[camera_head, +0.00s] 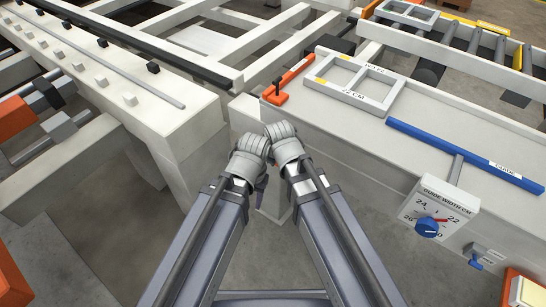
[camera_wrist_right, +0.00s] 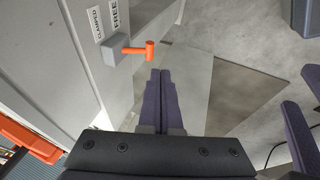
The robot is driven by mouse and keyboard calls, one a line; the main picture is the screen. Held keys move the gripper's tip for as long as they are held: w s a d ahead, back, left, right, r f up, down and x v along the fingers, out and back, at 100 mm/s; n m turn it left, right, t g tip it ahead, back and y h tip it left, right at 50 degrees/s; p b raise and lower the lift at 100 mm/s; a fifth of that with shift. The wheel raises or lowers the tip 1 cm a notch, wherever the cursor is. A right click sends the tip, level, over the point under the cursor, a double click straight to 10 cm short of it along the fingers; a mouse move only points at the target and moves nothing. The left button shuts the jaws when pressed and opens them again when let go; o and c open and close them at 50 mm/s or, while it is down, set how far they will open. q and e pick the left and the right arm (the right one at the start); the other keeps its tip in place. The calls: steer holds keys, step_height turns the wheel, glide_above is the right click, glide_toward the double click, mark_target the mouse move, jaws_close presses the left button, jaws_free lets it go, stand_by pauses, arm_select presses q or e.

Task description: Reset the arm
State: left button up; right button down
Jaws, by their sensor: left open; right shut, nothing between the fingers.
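Both my arms reach up from the bottom of the head view, their wrists close together in front of the bench. My left gripper (camera_head: 261,190) is small and mostly hidden there, hanging between the forearms. In the right wrist view, two separate dark purple fingers at the right edge look like my left gripper (camera_wrist_right: 303,108), open and empty. My right gripper (camera_wrist_right: 160,75) points at the floor with its two fingers together, shut on nothing. It is hidden behind its wrist in the head view.
An orange lever (camera_wrist_right: 138,49) beside CLAMPED and FREE labels is near my right fingers. The bench holds a grey frame (camera_head: 357,82), an orange-red bar (camera_head: 290,77) and a blue guide (camera_head: 450,150). A guide width dial (camera_head: 427,226) is at right. A white beam (camera_head: 120,90) stands left.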

stand_by(0.3)
steer(key=s+d+f+m+g, duration=0.1)
steer(key=s+d+m+g, duration=0.1)
steer(key=s+d+m, duration=0.35)
steer(key=s+d+m+g, duration=0.2)
steer(key=d+m, duration=0.4)
steer(key=d, duration=0.5)
steer(key=s+a+r+n+h+p, duration=0.1)
steer(key=s+a+r+n+p, duration=0.1)
steer(key=a+r+p, duration=0.3)
steer(key=s+a+r+n+g+p, duration=0.1)
steer(key=s+a+r+p, duration=0.3)
steer(key=r+p, duration=0.9)
steer(key=shift+a+n+h+p, duration=0.4)
steer(key=shift+a+p, duration=0.1)
steer(key=shift+a, duration=0.7)
